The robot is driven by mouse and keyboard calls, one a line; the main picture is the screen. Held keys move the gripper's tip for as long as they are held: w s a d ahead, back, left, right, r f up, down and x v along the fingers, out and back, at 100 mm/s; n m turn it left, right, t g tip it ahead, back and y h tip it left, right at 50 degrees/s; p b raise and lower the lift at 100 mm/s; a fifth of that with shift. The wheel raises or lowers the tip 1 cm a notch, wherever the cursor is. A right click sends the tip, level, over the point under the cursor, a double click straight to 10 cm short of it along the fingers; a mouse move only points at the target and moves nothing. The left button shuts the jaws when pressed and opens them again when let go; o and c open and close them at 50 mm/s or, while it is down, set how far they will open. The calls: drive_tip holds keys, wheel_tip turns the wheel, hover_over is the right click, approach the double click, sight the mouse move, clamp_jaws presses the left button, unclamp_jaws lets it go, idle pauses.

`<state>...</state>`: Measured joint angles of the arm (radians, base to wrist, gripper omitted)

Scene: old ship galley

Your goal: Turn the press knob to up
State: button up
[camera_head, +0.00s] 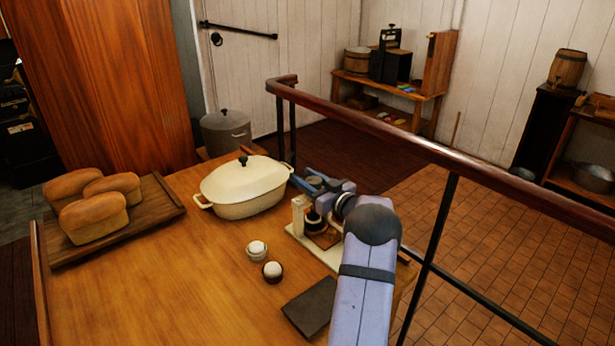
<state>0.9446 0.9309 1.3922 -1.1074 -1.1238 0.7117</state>
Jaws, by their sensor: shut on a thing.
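The press (299,218) stands at the right side of the wooden table, with a cream upright frame on a pale base and a dark round part low inside it. My arm reaches over it from the front right and covers much of it. My gripper (308,181), with blue fingers, is at the top of the press. It is shut on the press knob, which shows only as a small greyish patch between the fingers. The knob's pointing direction cannot be made out.
A cream lidded pot (243,187) stands close left of my gripper. Two small cups (272,271) with white contents and a dark flat slab (310,307) lie in front. Bread loaves sit on a board (160,207) at left. A railing (430,155) runs behind the press.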

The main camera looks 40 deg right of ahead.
sight(314, 186)
drive_tip(key=n+y, duration=0.2)
drive_tip(key=y, duration=0.1)
drive_tip(key=a+n+g+y+b, duration=0.1)
drive_tip(key=y, duration=0.1)
drive_tip(key=shift+s+a+n+y, duration=0.1)
drive_tip(key=shift+s+n+y, duration=0.05)
drive_tip(key=shift+n+y, duration=0.25)
drive_tip(key=shift+a+y, duration=0.1)
drive_tip(key=shift+y, duration=0.4)
drive_tip(key=o, duration=1)
drive_tip(key=shift+o, duration=0.2)
drive_tip(key=shift+s, duration=0.1)
drive_tip(key=b+v, duration=0.2)
drive_tip(key=v, duration=0.5)
drive_tip(key=shift+b, duration=0.35)
drive_tip(key=shift+r, duration=0.1)
